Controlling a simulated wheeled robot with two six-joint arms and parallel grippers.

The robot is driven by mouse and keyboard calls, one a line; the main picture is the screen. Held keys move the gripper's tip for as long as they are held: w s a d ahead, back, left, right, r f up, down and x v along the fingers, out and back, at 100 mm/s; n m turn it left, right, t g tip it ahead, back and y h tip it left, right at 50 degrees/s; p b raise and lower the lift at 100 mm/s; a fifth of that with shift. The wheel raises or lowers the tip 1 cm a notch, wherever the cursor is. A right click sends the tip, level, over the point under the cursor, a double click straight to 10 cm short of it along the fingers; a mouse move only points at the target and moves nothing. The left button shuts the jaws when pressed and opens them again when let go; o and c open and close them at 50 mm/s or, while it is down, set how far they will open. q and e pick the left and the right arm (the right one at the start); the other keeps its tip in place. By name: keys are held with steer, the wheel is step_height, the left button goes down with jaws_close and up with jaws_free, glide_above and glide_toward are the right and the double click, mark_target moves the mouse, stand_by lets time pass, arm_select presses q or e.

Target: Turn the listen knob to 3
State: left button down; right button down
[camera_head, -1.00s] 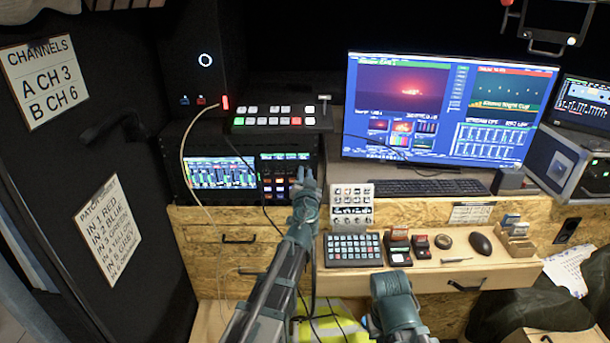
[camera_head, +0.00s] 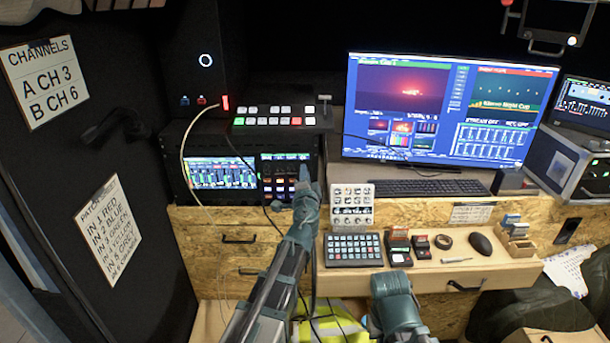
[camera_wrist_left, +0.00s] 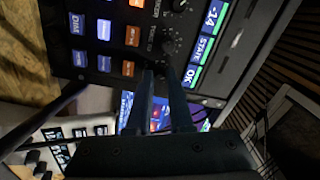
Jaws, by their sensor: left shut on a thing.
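The audio unit (camera_head: 221,172) is set in the desk at the left, with a lit fader screen and a dark control panel on its right side. The knob's label and pointer cannot be read. In the head view my left gripper (camera_head: 304,172) reaches the panel's right edge.
A button switcher (camera_head: 278,117) sits above the unit. A thin cable hangs in front of the unit. My right forearm shows low in the middle.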

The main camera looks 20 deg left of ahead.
arm_select(q)
steer(key=shift+m, duration=0.6)
steer(key=c, duration=1.1)
jaws_free()
steer(key=shift+s, duration=0.1)
